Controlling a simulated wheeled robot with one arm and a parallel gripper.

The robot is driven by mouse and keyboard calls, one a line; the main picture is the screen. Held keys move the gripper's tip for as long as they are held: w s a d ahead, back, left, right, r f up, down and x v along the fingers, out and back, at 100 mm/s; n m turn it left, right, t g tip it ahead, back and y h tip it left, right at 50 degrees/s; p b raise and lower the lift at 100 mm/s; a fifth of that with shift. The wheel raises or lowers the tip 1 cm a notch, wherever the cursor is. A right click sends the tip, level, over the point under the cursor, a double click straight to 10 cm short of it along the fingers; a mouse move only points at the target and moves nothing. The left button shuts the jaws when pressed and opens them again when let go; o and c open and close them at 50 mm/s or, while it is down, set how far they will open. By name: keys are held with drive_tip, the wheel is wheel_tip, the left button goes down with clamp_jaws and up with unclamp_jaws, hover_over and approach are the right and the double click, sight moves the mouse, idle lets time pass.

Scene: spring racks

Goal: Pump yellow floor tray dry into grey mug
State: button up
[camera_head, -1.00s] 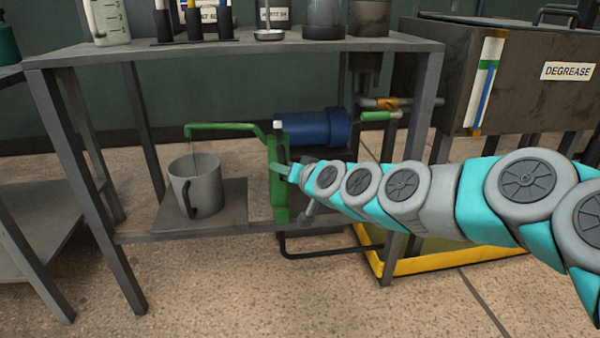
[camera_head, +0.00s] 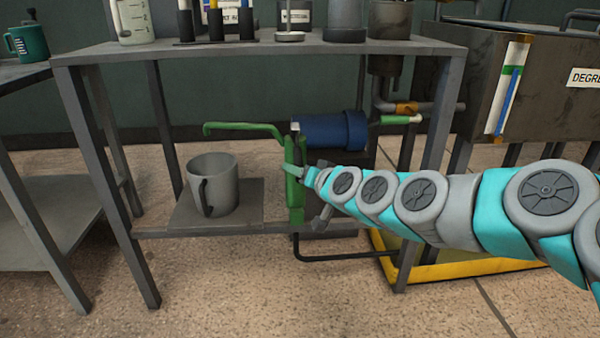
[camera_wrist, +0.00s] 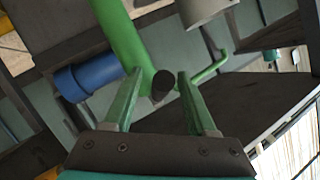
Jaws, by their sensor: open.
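The grey mug (camera_head: 224,182) stands upright on a plate on the rack's lower shelf. The green pump (camera_head: 294,185) is right of it, its spout (camera_head: 240,128) reaching left above the mug; no stream shows from it. A blue cylinder (camera_head: 330,132) joins the pump. The yellow floor tray (camera_head: 470,271) lies under the rack's right side, partly hidden by my arm. My gripper (camera_head: 293,170) is at the pump body. In the wrist view my gripper (camera_wrist: 159,74) is open, with a dark round end (camera_wrist: 162,84) near and between the fingertips; contact is unclear.
The rack's top shelf (camera_head: 270,52) holds several containers above. A dark tank (camera_head: 470,95) marked DEGREASE stands at right. A side table (camera_head: 50,210) stands at left. The floor (camera_head: 230,290) in front is clear.

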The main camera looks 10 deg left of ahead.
drive_tip(key=v, duration=0.7)
drive_tip(key=shift+s+d+r+p, duration=0.15)
drive_tip(key=shift+s+d+p, duration=0.1)
drive_tip(key=shift+s+p, duration=0.05)
drive_tip(key=shift+w, duration=0.1)
